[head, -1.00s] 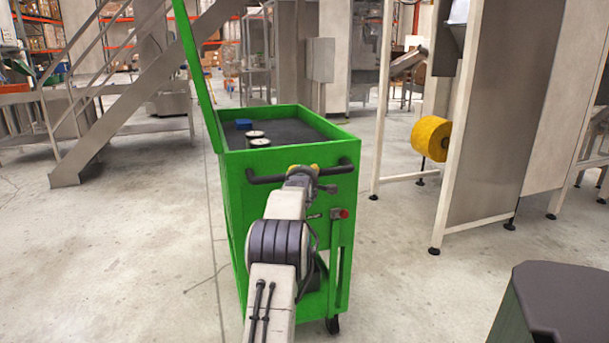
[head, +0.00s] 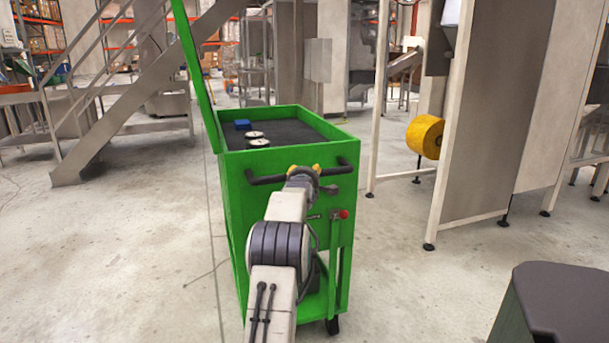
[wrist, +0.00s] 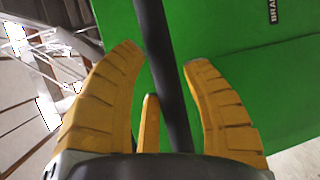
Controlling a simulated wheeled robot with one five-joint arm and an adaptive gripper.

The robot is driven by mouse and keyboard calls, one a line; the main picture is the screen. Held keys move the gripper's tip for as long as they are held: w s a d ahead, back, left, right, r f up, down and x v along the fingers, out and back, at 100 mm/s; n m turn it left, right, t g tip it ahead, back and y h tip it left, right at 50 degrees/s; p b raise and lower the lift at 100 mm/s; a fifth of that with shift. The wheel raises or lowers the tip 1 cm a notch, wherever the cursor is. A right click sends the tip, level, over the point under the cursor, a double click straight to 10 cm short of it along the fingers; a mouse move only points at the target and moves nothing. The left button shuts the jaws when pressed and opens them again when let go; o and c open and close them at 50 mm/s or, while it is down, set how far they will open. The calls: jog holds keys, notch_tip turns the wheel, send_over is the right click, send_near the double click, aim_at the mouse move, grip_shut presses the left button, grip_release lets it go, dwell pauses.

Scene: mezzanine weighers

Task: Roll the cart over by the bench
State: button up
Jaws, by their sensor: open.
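The green cart (head: 285,222) stands upright on the floor straight ahead, its tall lid raised at the left. Its black push bar (head: 264,181) runs across the near end. My gripper (head: 305,169) is at the bar's middle. In the wrist view, the yellow fingers of my gripper (wrist: 165,58) are spread, with the bar (wrist: 151,35) passing between them and a gap on the right side. The green panel of the cart (wrist: 230,85) lies behind. I cannot tell which thing in view is the bench.
A blue box (head: 242,124) and two round dials (head: 256,135) sit on the cart's dark top. A metal staircase (head: 130,105) rises at left. A steel machine frame with a yellow roll (head: 425,136) stands at right. A dark-topped green object (head: 565,305) is at near right. Floor at left is clear.

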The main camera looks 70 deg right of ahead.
jog(key=o, duration=0.5)
jog(key=shift+f, duration=0.35)
jog(key=shift+c, duration=0.2)
jog(key=shift+w+r, duration=0.1)
jog(key=shift+w, duration=0.05)
jog(key=shift+r, duration=0.1)
jog(key=v, duration=1.2)
